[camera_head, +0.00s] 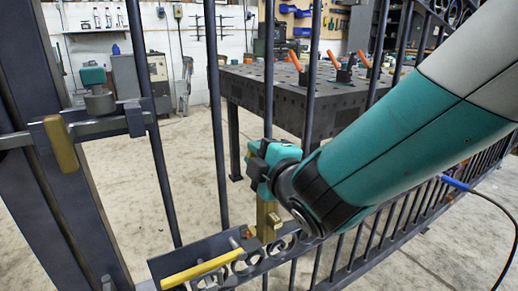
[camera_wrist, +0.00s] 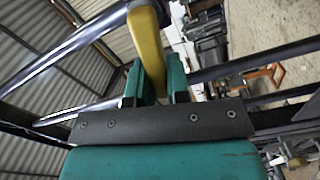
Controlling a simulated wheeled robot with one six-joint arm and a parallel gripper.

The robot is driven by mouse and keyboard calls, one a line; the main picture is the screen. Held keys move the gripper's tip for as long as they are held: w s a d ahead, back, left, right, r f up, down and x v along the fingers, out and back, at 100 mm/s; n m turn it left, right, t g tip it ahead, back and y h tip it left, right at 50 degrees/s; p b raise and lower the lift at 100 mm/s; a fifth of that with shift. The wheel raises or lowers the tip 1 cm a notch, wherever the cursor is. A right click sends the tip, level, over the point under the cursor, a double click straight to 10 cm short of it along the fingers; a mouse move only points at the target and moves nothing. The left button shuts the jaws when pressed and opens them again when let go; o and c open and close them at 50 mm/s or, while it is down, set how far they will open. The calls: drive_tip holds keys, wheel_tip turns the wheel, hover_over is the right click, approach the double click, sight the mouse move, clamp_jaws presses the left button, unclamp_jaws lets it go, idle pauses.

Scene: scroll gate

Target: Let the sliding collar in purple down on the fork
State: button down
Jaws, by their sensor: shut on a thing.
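My teal gripper (camera_head: 264,168) is in front of the dark gate bars at the middle of the head view. It is shut on a yellow bar (camera_wrist: 148,48), which runs up between its two fingers in the wrist view (camera_wrist: 154,85). A dull, greyish-purple edge shows at the bar's far end. A brass-yellow upright piece (camera_head: 267,218) shows just below the gripper, beside the gate bars. I see no clearly purple collar and cannot single out the fork. A brass-coloured block (camera_head: 61,144) sits on the latch bar at the left post.
A yellow handle (camera_head: 202,270) lies along the gate's lower scrollwork. Upright gate bars (camera_head: 217,120) stand close around my gripper. Behind the gate are a dark perforated table (camera_head: 310,95) and open concrete floor. A blue-tipped cable (camera_head: 455,184) hangs at the right.

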drive_tip(key=shift+f+n, duration=0.25)
drive_tip(key=shift+n, duration=0.25)
drive_tip(key=c, duration=1.1)
unclamp_jaws()
drive_tip(key=shift+b+v, duration=7.3)
drive_tip(key=shift+v, duration=1.45)
drive_tip(key=shift+w+d+f, duration=0.1)
